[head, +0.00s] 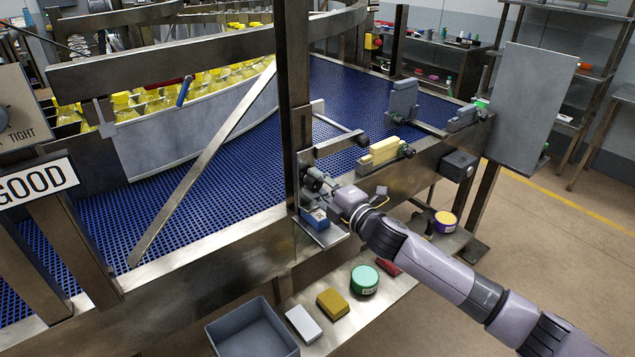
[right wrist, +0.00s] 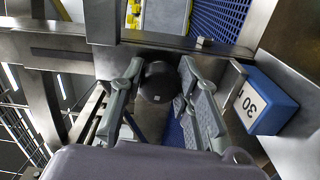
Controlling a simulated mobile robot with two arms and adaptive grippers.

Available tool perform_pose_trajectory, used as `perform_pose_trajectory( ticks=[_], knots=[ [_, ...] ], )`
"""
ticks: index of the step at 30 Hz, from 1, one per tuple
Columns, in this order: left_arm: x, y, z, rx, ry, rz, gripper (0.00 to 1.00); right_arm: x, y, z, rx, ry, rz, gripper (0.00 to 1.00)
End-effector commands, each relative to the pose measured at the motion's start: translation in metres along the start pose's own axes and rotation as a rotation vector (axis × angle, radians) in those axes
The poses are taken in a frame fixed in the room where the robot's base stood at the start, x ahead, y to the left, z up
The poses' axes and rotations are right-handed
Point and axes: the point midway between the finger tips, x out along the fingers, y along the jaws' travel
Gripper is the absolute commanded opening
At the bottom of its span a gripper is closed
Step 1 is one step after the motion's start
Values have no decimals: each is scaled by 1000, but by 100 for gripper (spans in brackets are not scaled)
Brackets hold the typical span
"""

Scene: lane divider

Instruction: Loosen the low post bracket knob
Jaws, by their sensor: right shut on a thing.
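The low post bracket knob is a dark round knob (right wrist: 160,82) between the two grey fingers of my right gripper (right wrist: 158,66) in the right wrist view. The gripper is shut on it. In the head view my right gripper (head: 318,183) is at the steel post (head: 293,95), and the knob is hidden there by the fingers. A blue block (head: 316,219) sits on the bracket just below the gripper. In the right wrist view this block (right wrist: 258,102) is marked 30. My left gripper is not in view.
A blue mesh conveyor (head: 215,180) runs behind the post. Another dark knob (head: 362,140) sticks out to the right of the post. A yellow block (head: 383,150) is on the rail. A lower shelf holds a grey bin (head: 252,328) and a green round tin (head: 364,280).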

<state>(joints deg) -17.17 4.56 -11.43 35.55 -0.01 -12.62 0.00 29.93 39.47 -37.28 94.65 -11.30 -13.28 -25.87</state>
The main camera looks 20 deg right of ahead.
Motion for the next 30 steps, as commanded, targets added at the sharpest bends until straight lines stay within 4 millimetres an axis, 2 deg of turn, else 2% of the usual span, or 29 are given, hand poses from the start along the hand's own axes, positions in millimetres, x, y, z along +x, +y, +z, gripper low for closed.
perform_pose_trajectory(
  ticks=[1,9,26,27,30],
  knots=[
    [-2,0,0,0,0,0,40,1,5,0,-27,1,7,2],
    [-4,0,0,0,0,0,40,1,6,0,-131,-1,9,2],
    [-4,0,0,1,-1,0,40,1,7,0,-160,-1,10,2],
    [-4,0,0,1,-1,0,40,1,7,0,-160,-1,10,31],
    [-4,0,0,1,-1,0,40,1,7,0,-159,-1,10,38]
  ],
)
